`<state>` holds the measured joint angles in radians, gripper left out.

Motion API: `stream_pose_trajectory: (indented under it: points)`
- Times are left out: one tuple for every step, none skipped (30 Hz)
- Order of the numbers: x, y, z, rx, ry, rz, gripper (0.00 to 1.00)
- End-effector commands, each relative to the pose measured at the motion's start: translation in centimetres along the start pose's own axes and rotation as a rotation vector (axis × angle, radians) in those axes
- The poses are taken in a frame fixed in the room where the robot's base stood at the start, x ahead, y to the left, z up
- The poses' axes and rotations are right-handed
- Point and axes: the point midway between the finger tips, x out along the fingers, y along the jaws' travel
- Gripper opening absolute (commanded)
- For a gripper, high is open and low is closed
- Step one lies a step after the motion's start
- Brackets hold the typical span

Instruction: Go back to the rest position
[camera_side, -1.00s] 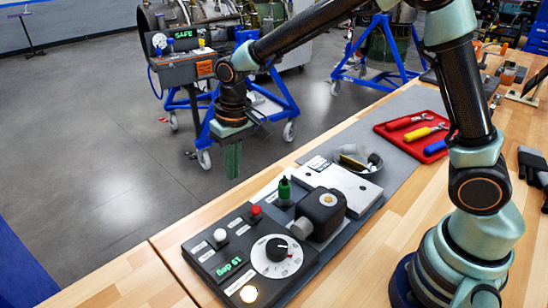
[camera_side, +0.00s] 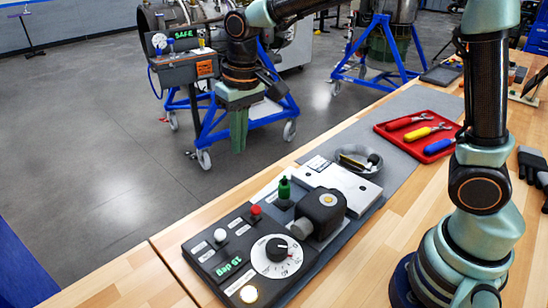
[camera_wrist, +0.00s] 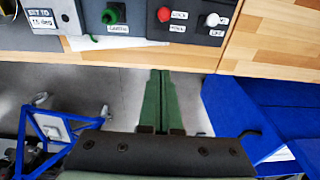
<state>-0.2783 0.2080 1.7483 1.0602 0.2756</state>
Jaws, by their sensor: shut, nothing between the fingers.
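My gripper (camera_side: 238,130) shows in the side view, pointing down and raised in front of the blue turbine stand, beyond the bench's far edge. Its green fingers are together with nothing between them. In the wrist view my gripper (camera_wrist: 160,75) shows its two fingers side by side and closed, over the floor, close to the bench edge. The control panel (camera_side: 213,259) lies on the bench below, apart from my gripper, with a dial, a red button, a white button and a lit lamp. Its display reads "15 deg".
A black block (camera_side: 320,210) and a green-capped part (camera_side: 284,190) stand beside the panel. A grey bowl (camera_side: 342,165) and a red tray (camera_side: 392,138) of pliers lie farther along the bench. A box with a "SAFE" display (camera_side: 180,70) stands behind my gripper. Open floor lies left.

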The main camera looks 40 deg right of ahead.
Motion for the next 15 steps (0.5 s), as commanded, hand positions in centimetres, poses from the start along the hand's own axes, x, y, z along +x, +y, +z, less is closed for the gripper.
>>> stream_pose_trajectory:
  points:
    - [-0.9,0.8,0.4,0.003,0.020,-0.003,0.00]
    - [-1.4,1.3,0.7,0.004,0.032,-0.005,0.00]
    - [-2.1,2.0,1.2,0.005,0.051,-0.008,0.00]
    - [-2.7,2.6,1.6,0.005,0.067,-0.009,0.00]
    - [-3.2,3.2,2.1,0.005,0.083,-0.010,0.00]
    - [-3.9,4.0,2.8,0.005,0.104,-0.011,0.00]
    - [-4.3,4.5,3.3,0.005,0.119,-0.012,0.00]
    - [-4.7,5.1,3.9,0.005,0.135,-0.011,0.00]
    - [-5.1,5.8,4.6,0.004,0.156,-0.011,0.00]
    - [-5.4,6.3,5.2,0.005,0.171,-0.010,0.00]
    - [-5.7,6.8,5.7,0.004,0.187,-0.008,0.00]
    - [-6.0,7.5,6.5,0.004,0.209,-0.006,0.00]
    - [-6.2,7.9,7.0,0.003,0.225,-0.004,0.00]
    - [-6.4,8.4,7.6,0.002,0.241,-0.002,0.00]
    - [-6.5,8.9,8.4,0.003,0.260,0.002,0.00]
